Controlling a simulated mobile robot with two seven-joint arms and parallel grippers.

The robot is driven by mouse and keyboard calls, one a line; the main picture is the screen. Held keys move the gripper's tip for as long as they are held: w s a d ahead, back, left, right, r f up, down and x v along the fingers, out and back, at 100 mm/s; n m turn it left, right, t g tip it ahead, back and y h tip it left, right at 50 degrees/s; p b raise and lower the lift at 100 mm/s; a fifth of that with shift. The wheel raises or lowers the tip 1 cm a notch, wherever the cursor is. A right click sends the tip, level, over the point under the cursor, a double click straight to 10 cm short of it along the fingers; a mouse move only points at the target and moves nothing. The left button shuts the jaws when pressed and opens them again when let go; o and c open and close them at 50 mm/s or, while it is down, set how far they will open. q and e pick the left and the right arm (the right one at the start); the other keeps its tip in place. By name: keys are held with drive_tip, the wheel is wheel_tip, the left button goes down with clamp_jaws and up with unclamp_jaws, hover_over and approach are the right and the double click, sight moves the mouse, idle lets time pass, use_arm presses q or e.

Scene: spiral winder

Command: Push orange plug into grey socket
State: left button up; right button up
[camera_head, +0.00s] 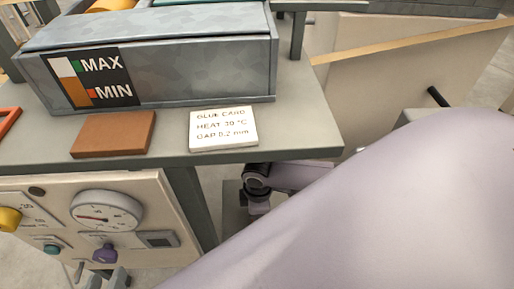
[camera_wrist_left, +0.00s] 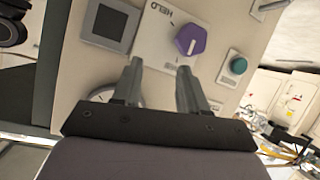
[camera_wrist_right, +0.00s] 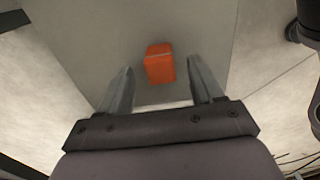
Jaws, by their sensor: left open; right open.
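An orange block-shaped plug (camera_wrist_right: 160,66) shows in the right wrist view against a plain grey surface (camera_wrist_right: 190,22). My right gripper (camera_wrist_right: 158,76) is open, with its two fingers either side of the plug in the picture; I see no clear contact. I cannot make out a socket opening around the plug. My left gripper (camera_wrist_left: 159,68) is open and empty in front of the cream control panel, below a purple knob (camera_wrist_left: 190,40). Its fingertips (camera_head: 101,274) also show at the lower left of the head view. The right gripper's fingers are not clear in the head view.
A grey MAX/MIN box (camera_head: 190,68), a brown tile (camera_head: 113,134) and a white glue card (camera_head: 223,129) are on the grey table (camera_head: 290,125). Below it is the cream panel (camera_head: 150,190) with a dial (camera_head: 106,211). My right arm covers the lower right.

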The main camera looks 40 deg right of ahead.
wheel_tip(320, 180, down, 3)
drive_tip(key=shift+w+a+r+b, duration=0.1)
drive_tip(key=shift+r+b, duration=0.1)
drive_tip(key=shift+b, duration=0.25)
drive_tip(key=shift+f, duration=0.2)
use_arm(q)
drive_tip(key=shift+w+d+f+h, duration=0.2)
drive_tip(key=shift+d+h, duration=0.1)
drive_tip(key=shift+d, duration=0.3)
use_arm(e)
drive_tip(key=c, duration=1)
drive_tip(key=shift+r, duration=0.15)
